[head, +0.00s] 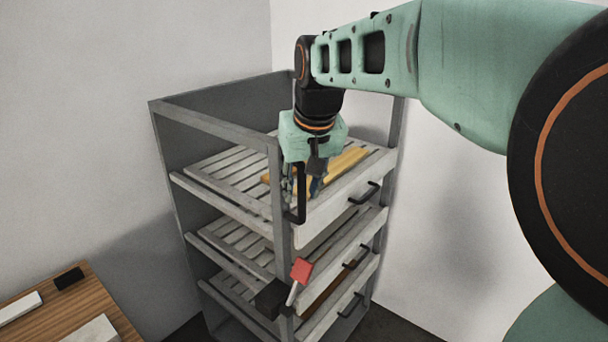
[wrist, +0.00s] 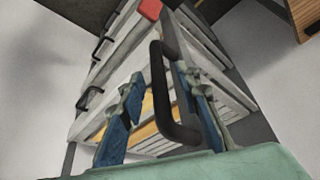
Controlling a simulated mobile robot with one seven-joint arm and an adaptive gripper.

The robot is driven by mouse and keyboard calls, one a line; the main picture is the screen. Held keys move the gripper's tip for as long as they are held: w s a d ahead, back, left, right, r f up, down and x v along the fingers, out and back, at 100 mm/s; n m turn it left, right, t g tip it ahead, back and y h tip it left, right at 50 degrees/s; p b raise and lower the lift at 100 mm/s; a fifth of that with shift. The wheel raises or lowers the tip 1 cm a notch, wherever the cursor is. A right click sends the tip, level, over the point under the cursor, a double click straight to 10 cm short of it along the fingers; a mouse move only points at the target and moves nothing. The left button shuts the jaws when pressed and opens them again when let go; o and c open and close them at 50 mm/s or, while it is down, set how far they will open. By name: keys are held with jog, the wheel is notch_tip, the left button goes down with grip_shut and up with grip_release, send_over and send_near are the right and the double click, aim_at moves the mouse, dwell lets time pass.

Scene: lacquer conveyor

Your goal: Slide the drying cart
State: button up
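The drying cart (head: 278,215) is a grey frame with slatted trays, standing in a corner by the white walls. A black upright handle (head: 301,192) is on its near corner post; it also shows in the wrist view (wrist: 158,80). My gripper (head: 304,186) is at this handle, pointing down in front of the cart. In the wrist view its two blue-padded fingers are spread apart, with the handle showing between them, closer to the right finger. I see a gap on the left side; whether the right finger touches the handle I cannot tell.
A lever with a red end (head: 301,270) sits low on the near post, below my gripper. Yellow pieces (head: 345,163) lie on the top tray. Tray fronts carry black pulls (head: 364,193).

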jog(key=shift+w+f, duration=0.2)
jog(key=shift+f, duration=0.35)
grip_shut()
